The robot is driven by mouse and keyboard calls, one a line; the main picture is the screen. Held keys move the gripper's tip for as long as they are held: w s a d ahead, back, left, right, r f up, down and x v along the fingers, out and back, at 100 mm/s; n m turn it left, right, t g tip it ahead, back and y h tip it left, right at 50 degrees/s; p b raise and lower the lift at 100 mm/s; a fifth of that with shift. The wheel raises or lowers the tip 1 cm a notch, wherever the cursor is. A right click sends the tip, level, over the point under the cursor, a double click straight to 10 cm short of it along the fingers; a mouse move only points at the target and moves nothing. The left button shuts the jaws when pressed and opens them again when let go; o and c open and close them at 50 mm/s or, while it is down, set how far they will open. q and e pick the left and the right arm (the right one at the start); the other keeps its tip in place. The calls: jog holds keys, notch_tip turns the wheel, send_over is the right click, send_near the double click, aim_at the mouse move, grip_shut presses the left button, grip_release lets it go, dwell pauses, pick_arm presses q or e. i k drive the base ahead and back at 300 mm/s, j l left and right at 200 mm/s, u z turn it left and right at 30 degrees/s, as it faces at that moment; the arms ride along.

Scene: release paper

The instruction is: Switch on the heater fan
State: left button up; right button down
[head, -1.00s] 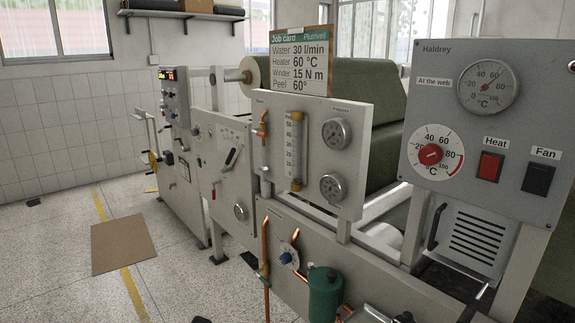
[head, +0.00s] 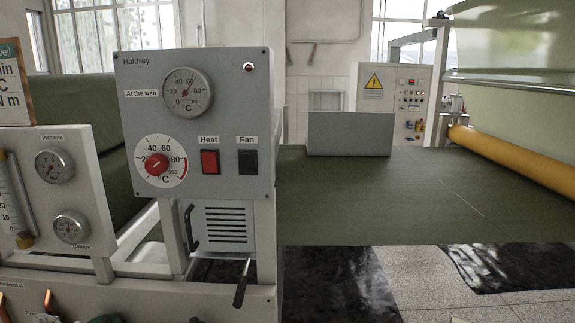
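The grey Haldrey heater panel (head: 228,120) stands left of the middle in the head view. Its black rocker switch (head: 248,162) sits under the label Fan (head: 247,140). To its left is the red rocker switch (head: 209,162) under the label Heat. A red temperature knob (head: 157,164) with a white dial is at the panel's lower left. A round thermometer (head: 186,91) labelled At the web is above. Whether the fan switch is on or off cannot be told. Neither of my grippers shows in the view.
A small dark indicator (head: 249,67) is at the panel's top right. Below the panel are a louvred box (head: 222,227) and a black-handled lever (head: 241,283). Green web (head: 400,200) stretches to the right. A gauge panel (head: 58,190) stands on the left.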

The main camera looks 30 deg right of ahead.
aim_at(247, 160)
jog(key=z, duration=0.85)
